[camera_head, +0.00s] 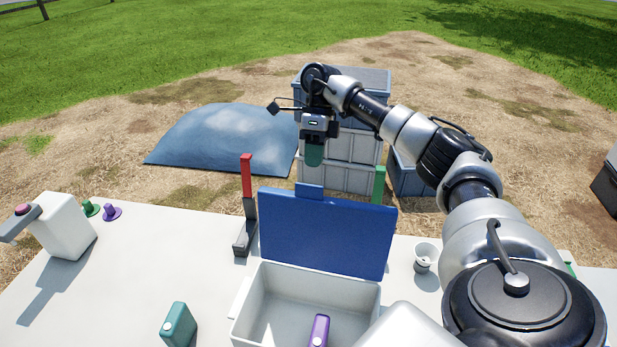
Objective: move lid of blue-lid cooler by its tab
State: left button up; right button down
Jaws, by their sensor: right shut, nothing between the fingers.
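The cooler (240,317) is a white open box at the front middle of the white table. Its blue lid (327,235) stands raised and nearly upright at the box's back edge. The lid's tab (309,190) sticks up from the lid's top edge, left of its middle. My right gripper (314,157) is shut and empty, pointing down just above the tab in the picture. A purple-topped bottle (319,331) is inside the cooler. My left gripper is not in view.
A red-handled tool (246,178) stands close to the lid's left side, and a green post (379,184) shows behind its right. Grey crates (345,178) are stacked beyond.

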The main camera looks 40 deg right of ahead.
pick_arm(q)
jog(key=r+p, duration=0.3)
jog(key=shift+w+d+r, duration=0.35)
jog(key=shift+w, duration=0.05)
pick_arm(e)
jog(key=s+a, duration=0.1)
jog(key=s+a+f, duration=0.1)
jog(key=a, duration=0.1)
jog(key=s+a, duration=0.1)
jog(key=shift+a+f, duration=0.15)
jog(key=shift+f, duration=0.15)
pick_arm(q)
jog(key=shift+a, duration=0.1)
